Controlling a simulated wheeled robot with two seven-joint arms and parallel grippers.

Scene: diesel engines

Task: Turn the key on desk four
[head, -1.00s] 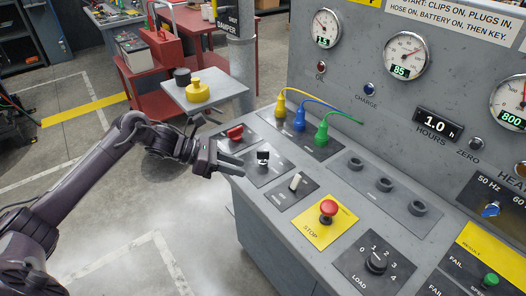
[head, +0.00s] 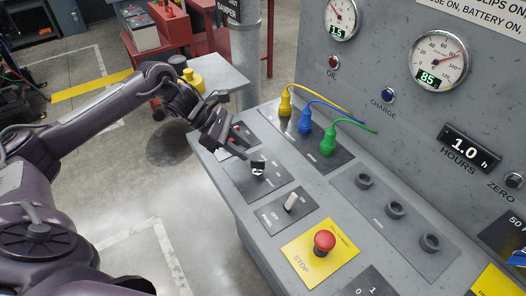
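The key (head: 258,168) stands in its switch on a dark plate (head: 270,185) on the sloping grey desk, with a black head and a pale part showing. My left gripper (head: 246,148) comes in from the left, just behind and above the key, fingers pointing down towards it. Its fingers look apart, with nothing seen between them; I see no clear contact with the key. The gripper partly hides the red switch (head: 240,129) behind it. My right gripper is not in view.
Yellow (head: 285,104), blue (head: 304,130) and green (head: 328,141) plugs stand behind the key. A pale toggle (head: 291,202) and the red stop button (head: 324,241) are nearer. A side table (head: 225,76) with a yellow object (head: 193,80) stands at the back left.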

